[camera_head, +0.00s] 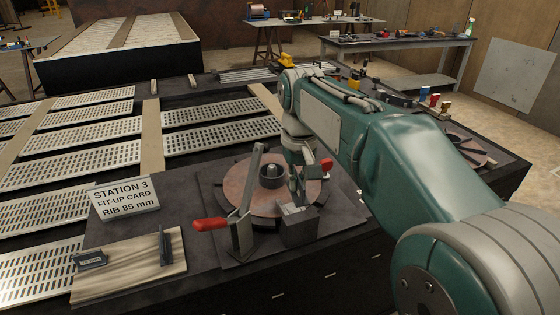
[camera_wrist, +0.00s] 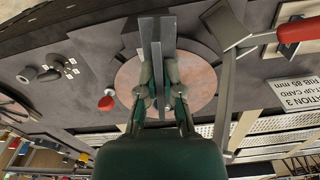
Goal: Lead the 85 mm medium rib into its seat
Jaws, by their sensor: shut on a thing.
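My gripper (camera_head: 300,188) reaches down over the right side of a round copper-brown reel flange (camera_head: 238,190) with a steel hub (camera_head: 271,172). In the wrist view my gripper (camera_wrist: 158,78) is shut on a thin upright grey plate, the rib (camera_wrist: 157,90), seen nearly edge-on. Grey plates run from the jaws toward the top of that view, over the flange (camera_wrist: 199,85). A grey steel block (camera_head: 298,228) stands at the flange's near edge, just below the gripper. The rib's lower edge and its seat are hidden, so contact cannot be told.
A red-handled clamp (camera_head: 210,224) with a tall steel bar (camera_head: 252,178) stands left of the block. The station card (camera_head: 125,198) reads RIB 85 mm. A wooden board (camera_head: 130,275) at lower left bears two dark small parts. Slotted panels lie beyond.

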